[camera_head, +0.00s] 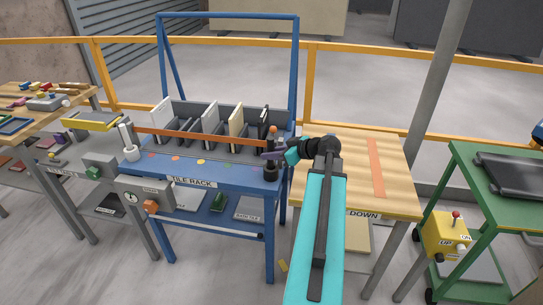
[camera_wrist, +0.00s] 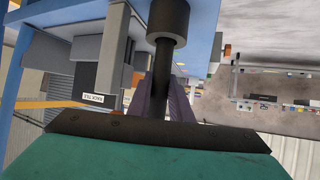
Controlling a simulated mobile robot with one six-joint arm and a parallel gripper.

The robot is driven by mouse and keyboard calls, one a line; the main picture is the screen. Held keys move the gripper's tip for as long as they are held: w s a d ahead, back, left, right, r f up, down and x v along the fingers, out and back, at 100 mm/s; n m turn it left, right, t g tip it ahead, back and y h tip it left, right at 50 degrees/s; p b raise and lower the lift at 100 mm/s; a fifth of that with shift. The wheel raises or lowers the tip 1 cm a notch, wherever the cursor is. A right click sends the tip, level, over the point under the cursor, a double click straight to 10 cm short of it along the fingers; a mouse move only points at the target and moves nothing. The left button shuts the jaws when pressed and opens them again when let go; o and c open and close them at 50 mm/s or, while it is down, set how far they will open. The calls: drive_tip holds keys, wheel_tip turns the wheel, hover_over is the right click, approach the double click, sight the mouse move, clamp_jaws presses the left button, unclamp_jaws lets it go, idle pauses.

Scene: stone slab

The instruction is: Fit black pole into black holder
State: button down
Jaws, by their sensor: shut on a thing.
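The black pole (camera_head: 272,143), with an orange tip, stands upright at the front right corner of the blue tile rack table. My gripper (camera_head: 268,155) reaches it from the right with purple fingers. In the wrist view the fingers (camera_wrist: 164,95) are shut around the dark pole (camera_wrist: 163,58). The black holder (camera_head: 271,173) is a short, wider cylinder on the table corner, directly below the pole. In the wrist view the pole's end meets the holder (camera_wrist: 168,22). How deep the pole sits inside cannot be seen.
An orange bar (camera_head: 200,138) runs across the rack front toward the pole. Upright tiles (camera_head: 236,121) stand behind it. A white holder (camera_head: 131,153) with a pale pole is at the table's left end. A wooden table (camera_head: 395,190) lies right, under my arm.

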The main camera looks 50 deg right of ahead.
drive_tip(key=shift+f, duration=0.55)
drive_tip(key=shift+f, duration=0.15)
drive_tip(key=c, duration=1.6)
unclamp_jaws()
drive_tip(key=shift+s+r, duration=0.1)
drive_tip(key=shift+r, duration=0.1)
drive_tip(key=b+v, duration=0.2)
drive_tip(key=v, duration=1)
drive_tip(key=shift+f, duration=0.1)
